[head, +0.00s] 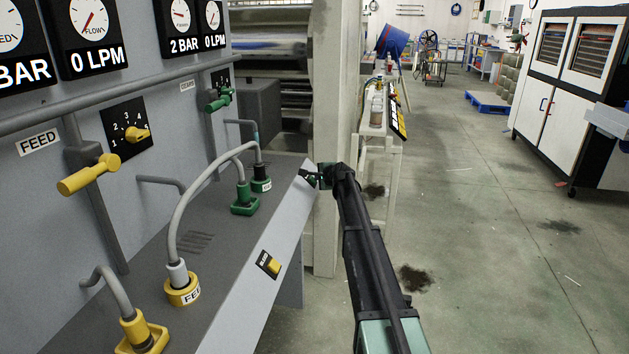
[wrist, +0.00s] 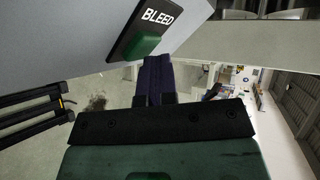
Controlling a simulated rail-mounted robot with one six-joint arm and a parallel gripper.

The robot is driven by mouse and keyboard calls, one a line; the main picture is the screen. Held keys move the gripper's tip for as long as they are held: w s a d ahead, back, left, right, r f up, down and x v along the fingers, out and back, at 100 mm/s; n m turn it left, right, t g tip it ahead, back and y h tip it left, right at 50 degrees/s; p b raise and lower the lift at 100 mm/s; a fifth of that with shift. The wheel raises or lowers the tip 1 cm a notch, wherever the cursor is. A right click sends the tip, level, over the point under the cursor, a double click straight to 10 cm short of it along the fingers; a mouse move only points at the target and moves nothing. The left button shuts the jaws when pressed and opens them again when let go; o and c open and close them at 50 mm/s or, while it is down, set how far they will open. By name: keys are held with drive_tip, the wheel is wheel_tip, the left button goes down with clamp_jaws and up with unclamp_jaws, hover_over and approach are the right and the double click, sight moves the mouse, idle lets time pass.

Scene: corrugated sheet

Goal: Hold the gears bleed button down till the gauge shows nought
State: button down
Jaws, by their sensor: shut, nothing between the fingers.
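The gears bleed button (wrist: 143,45) is green on a black plate marked BLEED, on the sloping front face of the bench. In the head view its dark plate (head: 306,177) is mostly hidden by my gripper (head: 317,178). In the wrist view my gripper (wrist: 158,70) is shut and empty, its tips close by the button; I cannot tell whether they touch it. The gears gauge (head: 180,14) is a white dial with a red needle, and its readout (head: 185,45) shows 2 BAR. The gears flow readout (head: 214,41) shows 0 LPM.
A yellow bleed button (head: 273,266) sits nearer on the same front face. Green and yellow hose couplings (head: 183,290) stand on the bench top. A yellow feed valve handle (head: 88,175) juts from the panel.

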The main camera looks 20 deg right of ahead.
idle(0.7)
drive_tip(key=shift+s+d+r+p, duration=0.3)
drive_tip(key=shift+d+r+p, duration=0.25)
drive_tip(key=shift+p, duration=0.1)
drive_tip(key=shift+r, duration=0.1)
drive_tip(key=s+d+r+p, duration=0.2)
drive_tip(key=r+p, duration=0.1)
drive_tip(key=shift+d+r, duration=0.2)
drive_tip(key=shift+d, duration=0.2)
